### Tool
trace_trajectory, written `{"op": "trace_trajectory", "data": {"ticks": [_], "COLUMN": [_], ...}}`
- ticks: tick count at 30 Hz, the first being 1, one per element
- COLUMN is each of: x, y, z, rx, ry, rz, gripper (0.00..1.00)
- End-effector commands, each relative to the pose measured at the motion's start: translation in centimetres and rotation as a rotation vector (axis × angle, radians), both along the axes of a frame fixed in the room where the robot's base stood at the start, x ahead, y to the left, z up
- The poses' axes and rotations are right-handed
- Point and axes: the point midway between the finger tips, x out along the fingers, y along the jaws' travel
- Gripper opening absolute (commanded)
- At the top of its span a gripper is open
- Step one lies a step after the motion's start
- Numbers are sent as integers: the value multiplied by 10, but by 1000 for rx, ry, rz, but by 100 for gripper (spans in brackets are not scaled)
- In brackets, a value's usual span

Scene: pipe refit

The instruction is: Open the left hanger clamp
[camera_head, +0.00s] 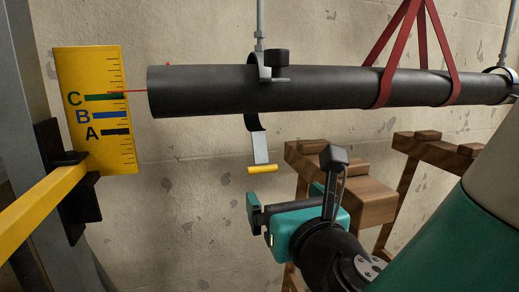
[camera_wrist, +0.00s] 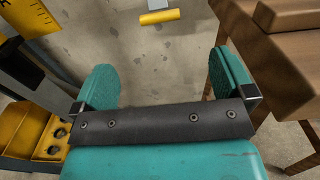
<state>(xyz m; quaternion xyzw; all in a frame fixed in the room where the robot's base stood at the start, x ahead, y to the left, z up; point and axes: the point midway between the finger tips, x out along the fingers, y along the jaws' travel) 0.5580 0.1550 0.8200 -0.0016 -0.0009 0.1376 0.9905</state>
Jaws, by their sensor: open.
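The left hanger clamp (camera_head: 253,122) is a dark band on the black pipe (camera_head: 210,92), hung from a grey rod. A black knob (camera_head: 277,57) sits at its top. Its lower band hangs below the pipe and carries a pale plate ending in a yellow handle (camera_head: 262,169). The band appears swung down from the pipe. The handle also shows at the top of the wrist view (camera_wrist: 157,17), ahead of my gripper. My gripper (camera_wrist: 163,84) has teal fingers spread wide, with nothing between them. In the head view my gripper (camera_head: 254,214) is below the handle, apart from it.
Red slings (camera_head: 420,45) hold the pipe further right. A second hanger clamp (camera_head: 501,73) is at the right edge. A wooden stand (camera_head: 340,190) is close to the right of my gripper. A yellow gauge board (camera_head: 97,70) marked A, B, C stands at the left.

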Motion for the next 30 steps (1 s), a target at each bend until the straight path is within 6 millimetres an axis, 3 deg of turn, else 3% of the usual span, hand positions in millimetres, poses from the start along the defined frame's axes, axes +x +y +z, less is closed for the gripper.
{"op": "trace_trajectory", "data": {"ticks": [12,18,24,30], "x": [91,124,138,140], "y": [26,36,41,42], "z": [2,0,-1,-1], "rx": [7,5,4,3], "ry": [1,2,2,2], "rz": [-1,1,4,4], "gripper": [100,100,100,100]}}
